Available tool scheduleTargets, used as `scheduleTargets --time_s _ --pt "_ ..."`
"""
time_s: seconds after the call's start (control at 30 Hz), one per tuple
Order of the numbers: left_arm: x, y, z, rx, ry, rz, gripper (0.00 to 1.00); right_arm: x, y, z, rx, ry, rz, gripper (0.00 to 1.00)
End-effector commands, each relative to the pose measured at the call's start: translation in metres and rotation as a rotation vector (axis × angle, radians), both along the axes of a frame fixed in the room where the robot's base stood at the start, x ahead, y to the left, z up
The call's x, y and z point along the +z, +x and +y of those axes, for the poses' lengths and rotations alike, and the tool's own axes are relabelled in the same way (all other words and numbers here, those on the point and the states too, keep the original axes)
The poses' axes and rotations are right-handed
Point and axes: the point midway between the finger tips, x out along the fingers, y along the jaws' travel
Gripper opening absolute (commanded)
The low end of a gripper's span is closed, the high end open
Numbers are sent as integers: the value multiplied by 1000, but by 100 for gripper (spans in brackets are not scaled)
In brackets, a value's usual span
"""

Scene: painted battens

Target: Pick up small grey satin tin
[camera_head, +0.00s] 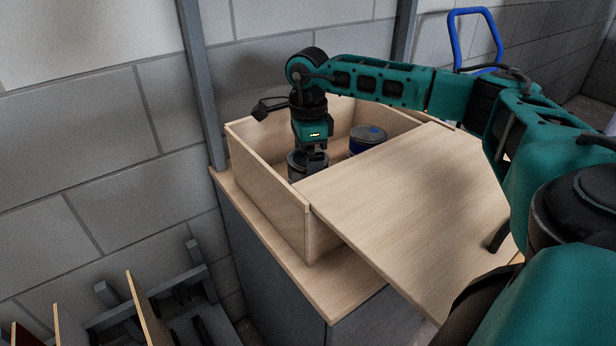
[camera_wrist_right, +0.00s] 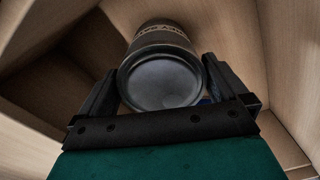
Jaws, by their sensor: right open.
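A small grey tin (camera_head: 296,166) stands inside the wooden box, directly under my right gripper (camera_head: 309,155), which hides part of it. In the right wrist view the tin (camera_wrist_right: 163,78) shows a round, flat grey lid and some lettering on its side. It lies between the two black fingers of my right gripper (camera_wrist_right: 162,82). The fingers are open, one on each side of the tin; whether either touches it I cannot tell. My left gripper is not in view.
A dark tin with a blue band (camera_head: 367,141) stands in the box to the right. The box walls (camera_head: 265,175) surround both tins, and a wooden board (camera_head: 420,195) covers the box's near right part. A grey wall (camera_head: 90,120) is behind.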

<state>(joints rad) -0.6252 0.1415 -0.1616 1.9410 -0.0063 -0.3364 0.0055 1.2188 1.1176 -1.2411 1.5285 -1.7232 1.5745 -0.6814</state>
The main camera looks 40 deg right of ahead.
Motion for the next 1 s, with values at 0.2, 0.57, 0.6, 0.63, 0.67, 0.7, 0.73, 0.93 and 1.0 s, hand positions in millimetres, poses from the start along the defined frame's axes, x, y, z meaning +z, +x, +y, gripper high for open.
scheduleTargets --time_s 0.2,0.57,0.6,0.63,0.67,0.7,0.73,0.93,1.0 --pt "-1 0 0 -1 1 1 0 -31 1 -1 0 0 2 100" --pt "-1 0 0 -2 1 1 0 -35 1 -1 0 0 1 94" --pt "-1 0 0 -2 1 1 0 -35 1 -1 0 0 1 90" --pt "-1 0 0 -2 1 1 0 -35 1 -1 0 0 1 88" --pt "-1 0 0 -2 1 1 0 -35 1 -1 0 0 1 85" --pt "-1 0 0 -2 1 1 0 -35 1 -1 0 0 1 81" --pt "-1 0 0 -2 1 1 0 -35 1 -1 0 0 1 78" --pt "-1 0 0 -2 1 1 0 -35 1 -1 0 0 1 59" --pt "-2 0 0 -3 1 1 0 -34 1 -1 0 0 1 52"
